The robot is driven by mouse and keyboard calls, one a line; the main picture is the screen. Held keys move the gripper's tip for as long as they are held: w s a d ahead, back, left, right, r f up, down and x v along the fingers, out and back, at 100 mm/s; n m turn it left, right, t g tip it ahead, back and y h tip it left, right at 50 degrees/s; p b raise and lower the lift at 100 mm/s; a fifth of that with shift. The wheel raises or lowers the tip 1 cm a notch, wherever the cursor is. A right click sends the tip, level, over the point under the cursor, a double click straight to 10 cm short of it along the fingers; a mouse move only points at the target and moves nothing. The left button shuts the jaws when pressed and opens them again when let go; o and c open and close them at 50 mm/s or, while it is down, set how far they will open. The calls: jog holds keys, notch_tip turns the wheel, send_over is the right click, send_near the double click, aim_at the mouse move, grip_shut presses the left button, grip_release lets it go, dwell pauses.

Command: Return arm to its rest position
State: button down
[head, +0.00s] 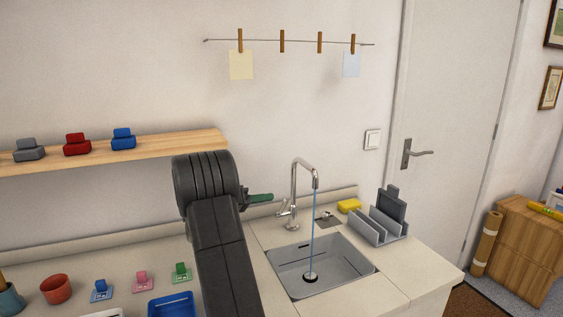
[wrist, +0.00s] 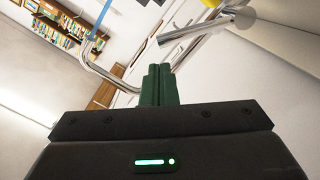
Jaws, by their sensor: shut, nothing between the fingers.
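My gripper (head: 262,198) is at the end of my dark arm, left of the faucet in the head view. Its green fingers are together with nothing between them; they also show in the wrist view (wrist: 158,86). The fingertips point right, toward the faucet's lever side. The faucet (head: 296,190) is chrome, and a thin blue stream of water (head: 313,235) runs from its spout into the sink (head: 325,275). In the wrist view the faucet (wrist: 195,35) looms close above the fingers. I cannot tell whether the fingers touch it.
A wooden shelf (head: 180,143) is on the wall behind my arm, with grey, red and blue blocks. The counter holds a terracotta cup (head: 56,289), small colored stamps, a blue tray (head: 172,305), a yellow sponge (head: 349,206) and a grey rack (head: 378,230). A line with clothespins (head: 282,41) hangs above.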

jog(key=b+v, duration=0.1)
jog(key=v, duration=1)
jog(key=w+d+p, duration=0.3)
jog(key=d, duration=0.3)
jog(key=w+d+n+p, duration=0.1)
jog(key=w+d+p, duration=0.2)
jog(key=d, duration=0.4)
jog(key=shift+r+p, duration=0.25)
jog(key=shift+p, duration=0.4)
